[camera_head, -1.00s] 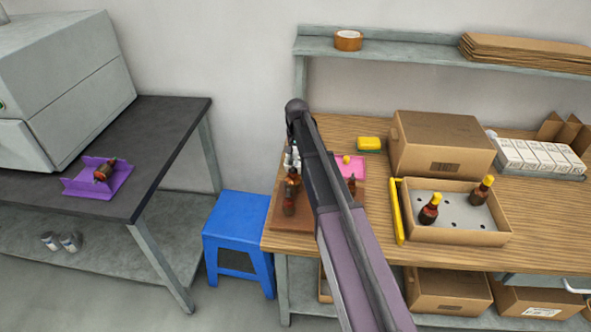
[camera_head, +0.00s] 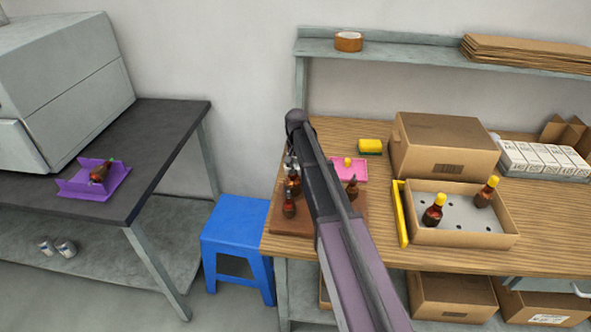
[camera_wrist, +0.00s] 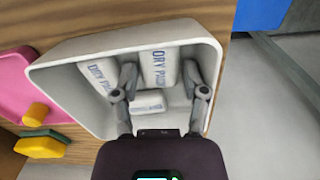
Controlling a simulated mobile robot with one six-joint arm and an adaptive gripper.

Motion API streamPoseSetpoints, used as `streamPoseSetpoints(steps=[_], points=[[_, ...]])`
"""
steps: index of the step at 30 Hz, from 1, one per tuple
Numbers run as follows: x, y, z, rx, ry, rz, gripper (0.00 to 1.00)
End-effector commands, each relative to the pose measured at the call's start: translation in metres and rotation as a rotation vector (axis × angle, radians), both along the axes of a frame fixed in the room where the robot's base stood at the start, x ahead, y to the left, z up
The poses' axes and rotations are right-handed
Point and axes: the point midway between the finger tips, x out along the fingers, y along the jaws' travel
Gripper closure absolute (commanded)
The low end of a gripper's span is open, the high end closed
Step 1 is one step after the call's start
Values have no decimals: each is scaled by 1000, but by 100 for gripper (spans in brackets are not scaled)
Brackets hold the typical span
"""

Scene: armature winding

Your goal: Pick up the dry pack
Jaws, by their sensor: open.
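In the wrist view several white dry packs with blue lettering lie in a pale open bin (camera_wrist: 75,62). One dry pack (camera_wrist: 158,62) stands lengthwise in the middle, another dry pack (camera_wrist: 100,76) leans at its left, and a smaller-looking one (camera_wrist: 148,103) lies nearer my wrist. My gripper (camera_wrist: 159,76) is open over the bin, its fingers on either side of the middle pack. Whether the fingers touch it cannot be told. In the head view my arm hides the bin and the packs.
A pink tray (camera_head: 345,176) and a yellow-green sponge (camera_head: 370,146) are close beside the bin. Armatures stand on a brown mat (camera_head: 284,222). A carton (camera_head: 440,145) and a box with two armatures (camera_head: 465,238) are to the right. A blue stool (camera_head: 236,220) stands left of the bench.

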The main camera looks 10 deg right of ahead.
Motion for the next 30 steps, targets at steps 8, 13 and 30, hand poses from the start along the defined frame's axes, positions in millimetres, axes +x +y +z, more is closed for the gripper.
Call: streamPoseSetpoints(steps=[8,13,30], points=[[0,0,0,0,0,0,71],[0,0,0,0,0,0,72],[0,0,15,0,0,0,72]])
